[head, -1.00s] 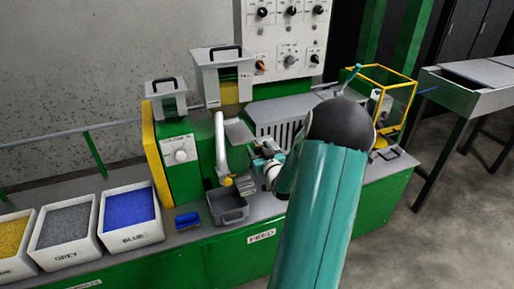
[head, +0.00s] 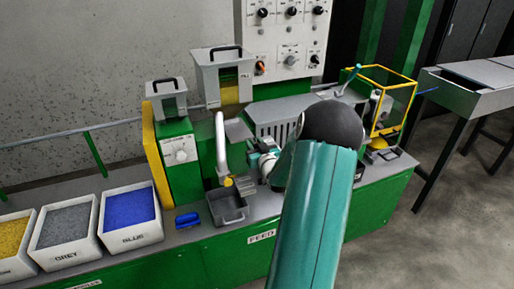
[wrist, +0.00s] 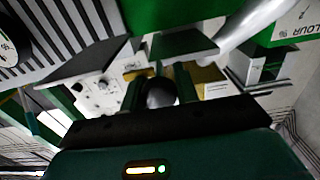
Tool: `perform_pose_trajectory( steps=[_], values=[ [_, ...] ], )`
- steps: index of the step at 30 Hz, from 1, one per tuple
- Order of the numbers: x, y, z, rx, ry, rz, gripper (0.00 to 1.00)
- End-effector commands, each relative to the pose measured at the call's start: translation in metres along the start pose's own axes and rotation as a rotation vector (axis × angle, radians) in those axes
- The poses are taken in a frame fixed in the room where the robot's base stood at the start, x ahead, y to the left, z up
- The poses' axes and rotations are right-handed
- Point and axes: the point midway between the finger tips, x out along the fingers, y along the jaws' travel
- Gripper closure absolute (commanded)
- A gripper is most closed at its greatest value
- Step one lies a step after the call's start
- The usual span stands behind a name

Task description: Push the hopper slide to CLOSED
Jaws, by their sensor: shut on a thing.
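My gripper (head: 252,151) is at the middle of the machine, just below a grey plate (head: 238,131) and right of the white curved pipe (head: 221,145). In the wrist view its two dark fingers (wrist: 160,88) are shut on a dark round knob (wrist: 161,94). I take the knob for the slide's handle; its link to the slide is hidden. The grey plate also shows ahead of the fingers in the wrist view (wrist: 183,43). The large hopper (head: 207,77) stands behind and above. No CLOSED marking is legible.
A grey bin (head: 228,208) sits below the pipe, with a blue object (head: 187,219) to its left. Labelled boxes, including BLUE (head: 130,211), stand at the left. A slotted grey housing (head: 275,118) is behind the arm. A yellow-framed guard (head: 385,95) is at the right.

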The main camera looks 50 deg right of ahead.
Motion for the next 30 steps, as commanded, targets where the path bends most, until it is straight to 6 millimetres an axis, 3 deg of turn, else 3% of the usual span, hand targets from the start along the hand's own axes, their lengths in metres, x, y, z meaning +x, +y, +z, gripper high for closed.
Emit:
perform_pose_trajectory(
  steps=[6, 16, 17, 20, 30],
  values=[
    [0.038, 0.0, 0.0, -0.001, 0.002, 0.0, 1.0],
    [0.044, 0.0, -0.002, -0.001, 0.003, 0.001, 1.0],
    [0.044, 0.0, -0.002, -0.001, 0.004, 0.001, 0.67],
    [0.044, 0.0, -0.002, -0.001, 0.003, 0.001, 0.48],
    [0.04, 0.0, 0.0, -0.001, 0.001, 0.0, 0.48]
  ],
)
